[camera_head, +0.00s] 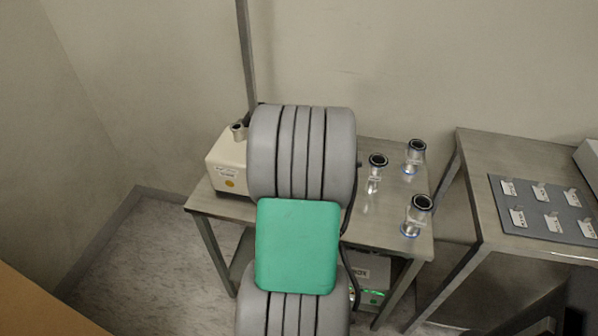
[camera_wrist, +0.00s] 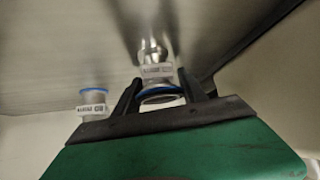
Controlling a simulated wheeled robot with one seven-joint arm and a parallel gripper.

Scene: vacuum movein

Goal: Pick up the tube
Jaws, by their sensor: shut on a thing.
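Three clear tubes with dark top rims stand in the head view: one near my arm (camera_head: 375,175), one at the back right (camera_head: 414,157), one at the front right (camera_head: 417,217). Blue rings show at the feet of the two right ones. In the wrist view my gripper (camera_wrist: 160,98) has its black fingers on both sides of a tube with a blue ring (camera_wrist: 160,93) and is shut on it. Another blue-ringed, labelled tube (camera_wrist: 93,103) is to the left, apart from the fingers. My arm hides the gripper in the head view, so I cannot tell which tube is held.
The tubes share a metal table (camera_head: 395,238) with a cream-coloured device (camera_head: 228,165). A black cable hangs beside my arm. A second table (camera_head: 480,225) at the right bears a grey panel (camera_head: 540,232) with several small labelled pieces. A wall stands close behind.

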